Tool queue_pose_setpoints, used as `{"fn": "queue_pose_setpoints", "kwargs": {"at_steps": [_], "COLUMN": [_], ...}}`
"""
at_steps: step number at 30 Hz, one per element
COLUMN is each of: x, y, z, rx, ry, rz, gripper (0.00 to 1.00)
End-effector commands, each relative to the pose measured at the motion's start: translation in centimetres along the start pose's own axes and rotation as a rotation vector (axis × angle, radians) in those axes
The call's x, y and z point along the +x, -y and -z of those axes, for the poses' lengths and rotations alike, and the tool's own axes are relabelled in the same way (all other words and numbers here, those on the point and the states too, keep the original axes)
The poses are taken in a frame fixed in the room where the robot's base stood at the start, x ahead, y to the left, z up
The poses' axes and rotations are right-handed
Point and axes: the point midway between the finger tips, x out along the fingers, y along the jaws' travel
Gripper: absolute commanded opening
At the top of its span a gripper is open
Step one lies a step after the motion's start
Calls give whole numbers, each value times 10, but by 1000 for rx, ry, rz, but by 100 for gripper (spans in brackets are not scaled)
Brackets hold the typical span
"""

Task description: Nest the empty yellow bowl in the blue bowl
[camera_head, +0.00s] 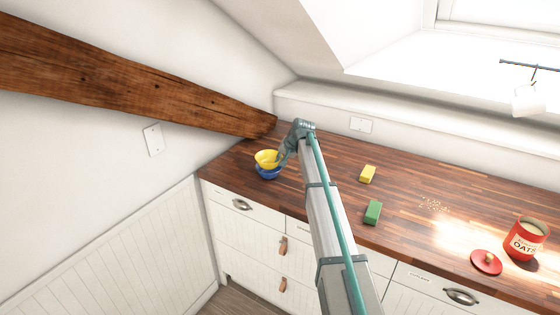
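The yellow bowl (266,156) is at the far left end of the wooden counter, directly above the blue bowl (268,174). Its lower part overlaps the blue bowl in the picture. I cannot tell whether it rests inside the blue bowl or is held just above it. The yellow bowl looks empty. My gripper (281,159) is at the right rim of the yellow bowl. Its fingers are small and partly hidden, so I cannot tell whether they are closed on the rim. The blue bowl stands upright on the counter.
Further right are scattered crumbs (433,204), a red lid (486,262) and a red oats canister (525,239). A sloping beam (150,85) comes down behind the bowls.

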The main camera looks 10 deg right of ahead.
Motion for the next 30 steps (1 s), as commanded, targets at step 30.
{"fn": "queue_pose_setpoints", "kwargs": {"at_steps": [30], "x": [12], "y": [-6], "z": [-4], "rx": [0], "ry": [-1], "rz": [1], "gripper": [0]}}
